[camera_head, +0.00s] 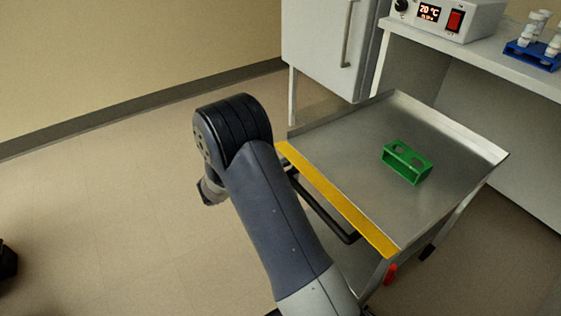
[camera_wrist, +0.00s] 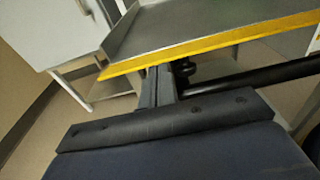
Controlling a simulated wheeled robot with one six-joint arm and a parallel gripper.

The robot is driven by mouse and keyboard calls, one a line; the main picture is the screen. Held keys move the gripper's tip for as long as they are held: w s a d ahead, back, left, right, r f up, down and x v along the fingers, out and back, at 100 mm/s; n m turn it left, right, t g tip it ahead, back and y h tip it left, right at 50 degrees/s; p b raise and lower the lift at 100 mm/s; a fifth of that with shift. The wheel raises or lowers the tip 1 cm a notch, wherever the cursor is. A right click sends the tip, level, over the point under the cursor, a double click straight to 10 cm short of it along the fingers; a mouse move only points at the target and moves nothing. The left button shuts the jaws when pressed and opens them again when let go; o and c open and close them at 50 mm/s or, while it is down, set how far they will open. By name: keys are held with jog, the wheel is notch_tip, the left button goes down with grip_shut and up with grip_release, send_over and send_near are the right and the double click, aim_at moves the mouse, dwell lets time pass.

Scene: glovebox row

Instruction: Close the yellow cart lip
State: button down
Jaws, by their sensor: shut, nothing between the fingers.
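The yellow cart lip (camera_head: 338,199) is a long strip along the near-left edge of the metal cart tray (camera_head: 345,140). It looks folded low, with no raised wall showing along that edge; its exact angle is hard to tell. In the wrist view the lip (camera_wrist: 215,41) crosses the top of the picture. My gripper (camera_wrist: 158,80) is shut and empty, its fingers reaching up to just under the lip's yellow edge. I cannot tell whether they touch it.
A green rack (camera_head: 407,162) sits on the tray. A black handle bar (camera_head: 322,208) runs below the lip, close to my fingers in the wrist view. A white cabinet (camera_head: 325,45) and a bench (camera_head: 455,50) stand behind.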

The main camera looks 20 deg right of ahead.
jog(key=r+y+p, duration=0.2)
jog(key=y+p, duration=0.1)
jog(key=p, duration=0.3)
jog(key=d+r+g+y+p, duration=0.1)
jog(key=r+y+p, duration=0.1)
jog(key=p, duration=0.4)
jog(key=d+r+y+p, duration=0.1)
jog(key=r+y+p, duration=0.1)
jog(key=y+p, duration=0.2)
jog(key=shift+w+d+r+g+p, duration=0.15)
jog(key=shift+g+p, duration=0.25)
jog(key=shift+p, duration=1.2)
jog(key=y+p, duration=0.1)
jog(key=d+y+p, duration=0.1)
jog(key=p, duration=0.1)
jog(key=shift+w+r, duration=0.15)
jog(key=shift+w+d+p, duration=0.1)
jog(key=shift+d+p, duration=0.5)
jog(key=shift+p, duration=0.05)
jog(key=shift+w+d+r, duration=0.1)
jog(key=shift+d, duration=0.05)
jog(key=v, duration=1)
jog(key=shift+a+r+p, duration=0.25)
jog(key=shift+r+p, duration=0.05)
jog(key=shift+p, duration=0.1)
